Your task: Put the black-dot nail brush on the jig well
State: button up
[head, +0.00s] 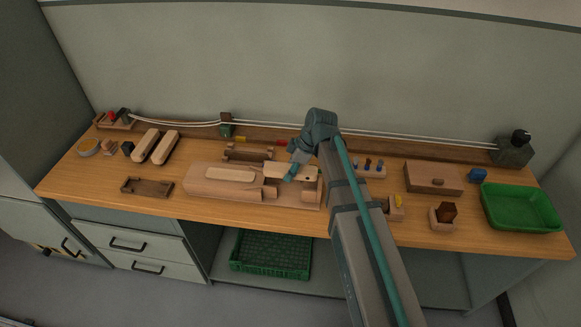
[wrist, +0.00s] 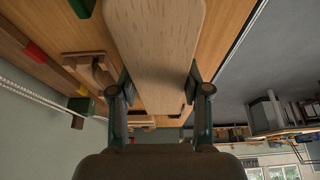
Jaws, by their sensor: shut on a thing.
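The black-dot nail brush (head: 308,173) is a pale wooden block with a small dark dot near its right end in the head view. My gripper (head: 292,174) is shut on it near its middle, over the right part of the jig. In the wrist view the pale block (wrist: 155,50) extends between the two fingers (wrist: 158,95). The wooden jig (head: 215,190) lies on the bench, with another pale block (head: 230,175) on its left part. The well under the held brush is partly hidden; I cannot tell whether the brush touches the jig.
A wooden cradle (head: 247,153) stands behind the jig. A dark tray (head: 147,187) and two pale brushes (head: 164,147) are to the left. A wooden box (head: 433,177) and a green tray (head: 520,208) are to the right. My arm covers part of the bench.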

jog(key=shift+f+b, duration=1.65)
jog(key=shift+f, duration=1.45)
jog(key=shift+f+b, duration=0.35)
jog(key=shift+f, duration=0.1)
jog(key=o, duration=1.4)
